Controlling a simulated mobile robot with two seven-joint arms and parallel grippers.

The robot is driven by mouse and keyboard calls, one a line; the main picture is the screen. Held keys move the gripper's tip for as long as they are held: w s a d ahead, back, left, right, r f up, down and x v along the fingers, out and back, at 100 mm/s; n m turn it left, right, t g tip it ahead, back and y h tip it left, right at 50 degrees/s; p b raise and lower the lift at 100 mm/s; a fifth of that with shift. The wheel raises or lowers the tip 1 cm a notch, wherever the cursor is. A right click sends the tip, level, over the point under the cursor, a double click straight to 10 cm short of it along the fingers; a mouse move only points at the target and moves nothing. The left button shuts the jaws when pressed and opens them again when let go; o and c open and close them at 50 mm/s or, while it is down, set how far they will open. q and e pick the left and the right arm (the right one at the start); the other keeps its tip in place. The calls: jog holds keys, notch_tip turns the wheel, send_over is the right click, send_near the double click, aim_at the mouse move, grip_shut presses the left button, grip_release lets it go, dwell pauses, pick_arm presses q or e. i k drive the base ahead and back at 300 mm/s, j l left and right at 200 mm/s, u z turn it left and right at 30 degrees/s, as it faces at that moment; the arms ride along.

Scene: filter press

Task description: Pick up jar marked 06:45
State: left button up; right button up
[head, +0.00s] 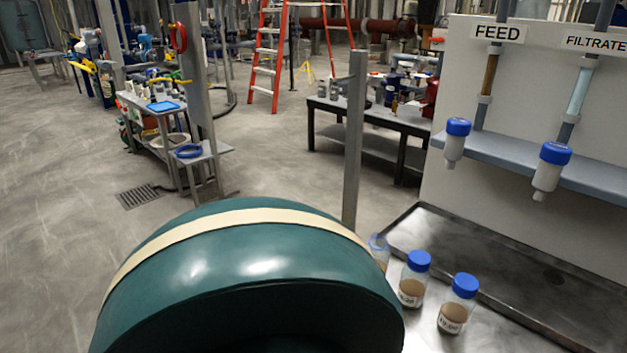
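Three clear jars with blue lids stand upright in a row on the metal bench at the lower right. The right jar (457,306) and the middle jar (413,281) hold brown liquid and carry white labels. Their markings are too small and tilted for me to read surely. The left jar (379,253) is partly hidden, and no label shows on it. I cannot tell which jar is marked 06:45. Neither of my grippers is in view.
A shallow metal tray (435,222) lies right behind the jars. Above it, a shelf (485,151) on the white panel has two blue-topped fittings under the FEED sign (498,33) and FILTRATE sign (596,42). A grey post (354,140) rises behind the left jar.

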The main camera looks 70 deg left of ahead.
aim_at(378, 244)
jog(key=u, duration=1.8)
jog(key=k+l+u, duration=0.2)
jog(key=l+u, duration=0.15)
jog(key=k+l+u, duration=0.2)
jog(key=l+u, duration=0.15)
jog(key=i+l+z, duration=0.1)
jog(key=i+l, duration=0.1)
jog(key=l, duration=0.1)
